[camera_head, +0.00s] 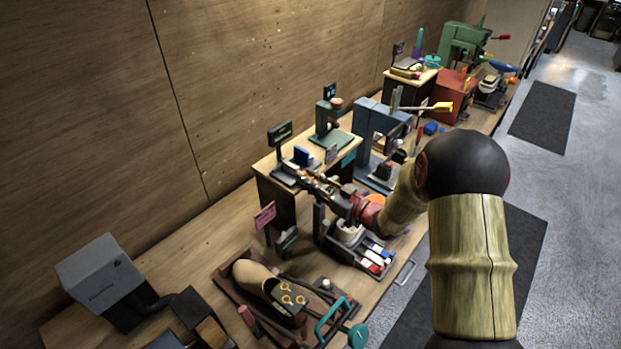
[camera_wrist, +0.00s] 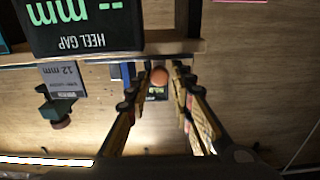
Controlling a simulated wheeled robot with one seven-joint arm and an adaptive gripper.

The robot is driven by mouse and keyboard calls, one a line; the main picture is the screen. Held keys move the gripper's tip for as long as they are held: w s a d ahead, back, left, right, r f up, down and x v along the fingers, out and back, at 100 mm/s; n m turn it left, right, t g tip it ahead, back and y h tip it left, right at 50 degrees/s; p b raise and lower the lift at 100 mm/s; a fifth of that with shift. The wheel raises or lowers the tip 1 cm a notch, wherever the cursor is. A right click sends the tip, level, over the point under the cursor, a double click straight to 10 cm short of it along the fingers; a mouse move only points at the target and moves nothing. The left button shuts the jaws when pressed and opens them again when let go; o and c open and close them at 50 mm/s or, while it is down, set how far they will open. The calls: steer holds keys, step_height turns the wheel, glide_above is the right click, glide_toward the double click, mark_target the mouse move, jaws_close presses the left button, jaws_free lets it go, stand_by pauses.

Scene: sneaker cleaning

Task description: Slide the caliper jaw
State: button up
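The caliper stands on a raised wooden shelf, its dark display (camera_head: 280,132) on a post. In the wrist view the display (camera_wrist: 80,25) is upside down and reads "HEEL GAP -- mm". My gripper (camera_head: 308,178) is at the front of the caliper's base. Its fingers (camera_wrist: 156,74) are apart in the wrist view, with a round orange-brown knob (camera_wrist: 160,76) between their tips. I cannot tell whether either finger touches the knob. A blue block (camera_head: 301,156) sits on the caliper. The jaw itself is hard to make out, partly hidden by my gripper.
A green press (camera_head: 327,122) stands behind the caliper, with a "12 mm" card (camera_wrist: 64,78) near it. A blue machine (camera_head: 370,120) is to the right. A pink sign (camera_head: 264,215) stands in front at left, and a shoe form (camera_head: 254,277) lies nearer on the bench.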

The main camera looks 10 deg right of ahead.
steer(key=o, duration=0.3)
steer(key=v, duration=1.2)
stand_by(0.3)
